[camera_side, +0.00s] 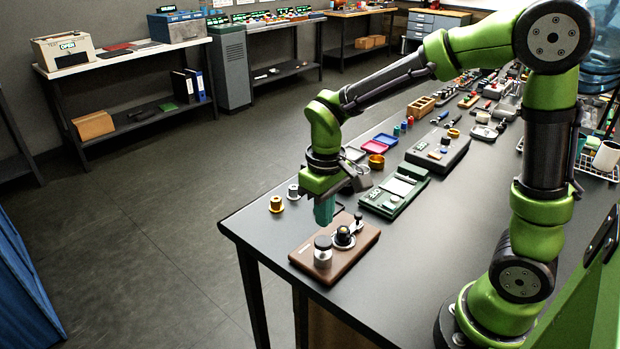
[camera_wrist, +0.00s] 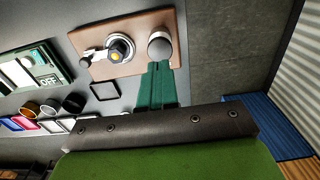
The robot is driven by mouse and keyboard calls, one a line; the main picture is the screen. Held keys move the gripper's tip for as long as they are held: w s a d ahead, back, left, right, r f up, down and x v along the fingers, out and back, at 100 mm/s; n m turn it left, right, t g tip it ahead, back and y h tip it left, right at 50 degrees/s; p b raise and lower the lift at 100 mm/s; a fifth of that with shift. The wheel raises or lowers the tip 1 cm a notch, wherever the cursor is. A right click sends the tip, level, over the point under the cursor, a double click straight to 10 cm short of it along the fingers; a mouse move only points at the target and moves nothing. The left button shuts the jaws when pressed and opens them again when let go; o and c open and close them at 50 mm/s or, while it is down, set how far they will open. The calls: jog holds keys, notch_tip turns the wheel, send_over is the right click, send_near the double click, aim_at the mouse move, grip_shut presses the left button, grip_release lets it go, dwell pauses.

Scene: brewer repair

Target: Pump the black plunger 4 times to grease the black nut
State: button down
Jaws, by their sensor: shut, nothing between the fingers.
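A brown board (camera_side: 335,252) lies on the near left end of the dark table. On it stands a clear-and-white cylinder with a black round top, which looks like the black plunger (camera_side: 322,243); it also shows in the wrist view (camera_wrist: 159,46). Beside it is a pale round fitting with a dark centre that looks like the black nut (camera_side: 343,235), also in the wrist view (camera_wrist: 121,50), with a small lever. My gripper (camera_side: 324,220) has teal fingers shut together and empty. They point down above the board near the plunger; in the wrist view the fingertips (camera_wrist: 159,66) appear just beside it. Contact cannot be told.
A green device (camera_side: 394,196) with a pale panel sits behind the board. Trays and a grey device (camera_side: 437,150) lie further back. The table's front edge is close to the board.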

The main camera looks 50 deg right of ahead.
aim_at(323, 241)
notch_tip(323, 241, up, 6)
jog(key=shift+f, duration=0.2)
dwell(0.8)
jog(key=shift+f, duration=4.35)
jog(key=shift+f, duration=0.15)
jog(key=shift+f, duration=1.25)
jog(key=shift+r, duration=2.75)
